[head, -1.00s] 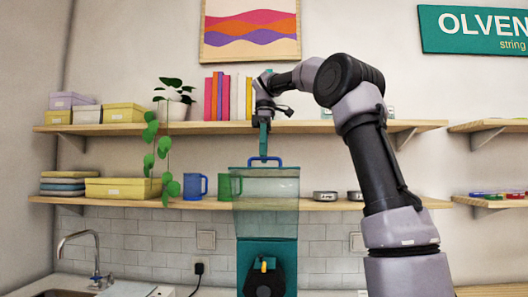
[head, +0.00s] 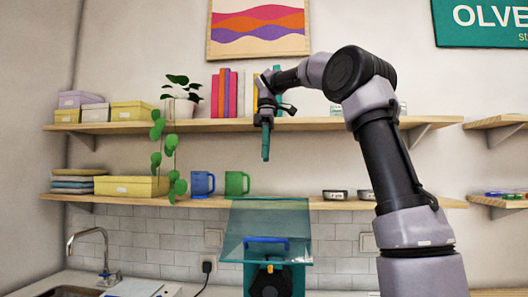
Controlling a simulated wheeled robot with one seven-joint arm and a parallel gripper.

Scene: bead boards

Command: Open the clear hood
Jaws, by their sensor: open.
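The clear hood (head: 262,217) is a teal-tinted see-through panel on top of a teal cabinet (head: 299,281) in the lower middle. It slopes down toward me, with its lower edge wider than its top edge. Its blue bar handle (head: 266,240) sits near that lower front edge. My gripper (head: 265,157) hangs above the hood with its teal fingers pointing down. It is open, empty and clear of the handle. The gap between the fingers is hard to see from this side. A dark round part with a yellow piece (head: 270,268) shows in the cabinet below the hood.
Two wall shelves stand behind; the lower shelf (head: 335,203) holds a blue mug (head: 201,184), a green mug (head: 236,183) and small round tins (head: 335,195). A trailing plant (head: 171,140) hangs at the left. A sink tap (head: 103,247) is at the lower left.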

